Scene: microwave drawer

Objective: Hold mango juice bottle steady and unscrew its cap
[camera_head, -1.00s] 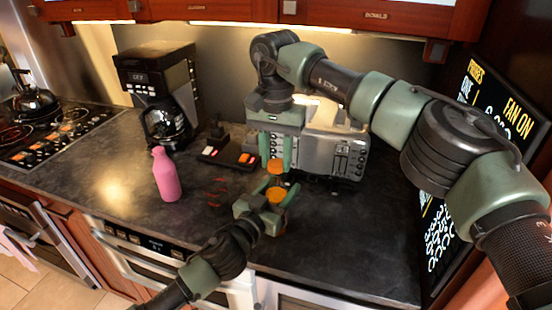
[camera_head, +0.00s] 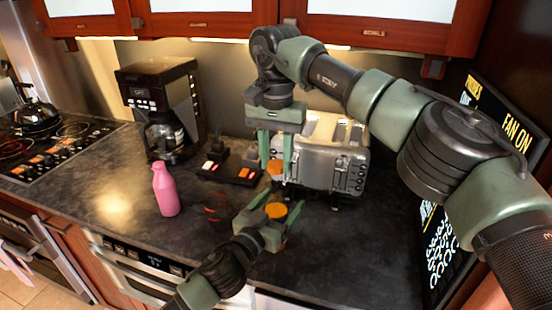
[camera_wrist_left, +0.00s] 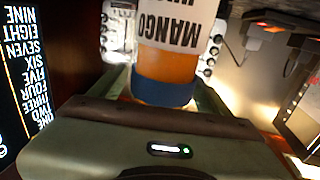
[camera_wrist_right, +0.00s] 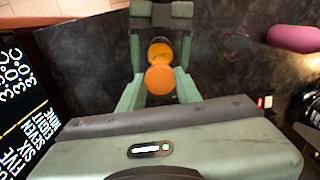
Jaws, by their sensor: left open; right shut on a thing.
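The mango juice bottle (camera_wrist_left: 185,65) stands between my left gripper's fingers, its "MANGO" label and a dark blue band showing in the left wrist view. Its orange top (camera_head: 276,211) shows from above in the head view. My left gripper (camera_head: 268,216) is open around the bottle; whether a finger touches it is not clear. My right gripper (camera_head: 275,170) points down above the bottle, shut on the orange cap (camera_wrist_right: 160,80). In the right wrist view the bottle's top (camera_wrist_right: 160,51) shows beyond the cap, with a gap in the head view.
A toaster (camera_head: 325,160) stands close behind the grippers. A pink bottle (camera_head: 165,191) and a coffee maker (camera_head: 160,110) stand to the left. Small dark items (camera_head: 232,170) lie near the toaster. The front counter right of the grippers is clear.

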